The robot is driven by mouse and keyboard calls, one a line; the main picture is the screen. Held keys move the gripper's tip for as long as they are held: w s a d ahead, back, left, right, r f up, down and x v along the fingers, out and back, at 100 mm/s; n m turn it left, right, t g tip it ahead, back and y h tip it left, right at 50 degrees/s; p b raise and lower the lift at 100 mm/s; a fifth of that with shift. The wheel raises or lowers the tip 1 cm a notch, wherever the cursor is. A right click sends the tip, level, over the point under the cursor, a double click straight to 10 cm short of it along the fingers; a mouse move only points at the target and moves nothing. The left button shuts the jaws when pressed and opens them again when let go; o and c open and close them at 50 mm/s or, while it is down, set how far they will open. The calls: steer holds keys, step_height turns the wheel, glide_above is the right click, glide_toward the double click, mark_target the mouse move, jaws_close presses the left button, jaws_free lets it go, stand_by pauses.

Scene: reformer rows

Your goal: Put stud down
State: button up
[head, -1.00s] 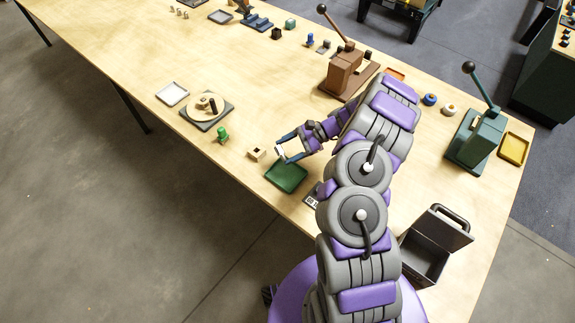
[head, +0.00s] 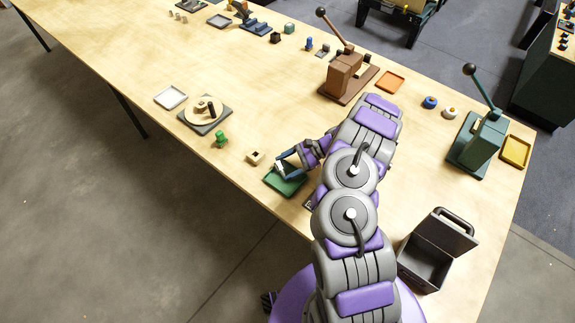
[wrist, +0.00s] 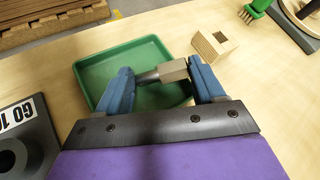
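The stud (wrist: 172,71), a grey pin with a wider light block-like head, lies crosswise between the fingers of my gripper (wrist: 165,76) in the wrist view. The fingers are wide apart and appear to press on its two ends. The stud overlaps the right part of the green tray (wrist: 100,68) in this view, its head crossing the tray's right rim. In the head view my gripper (head: 284,168) is low over the green tray (head: 274,181), near the table's front edge. I cannot tell whether the stud touches the tray.
A small wooden block with a square hole (head: 255,158) stands just left of the tray. A dark plate with lettering (wrist: 22,140) lies close on the wrist view's left.

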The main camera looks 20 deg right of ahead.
steer(key=o, duration=0.4)
steer(key=shift+s, duration=0.1)
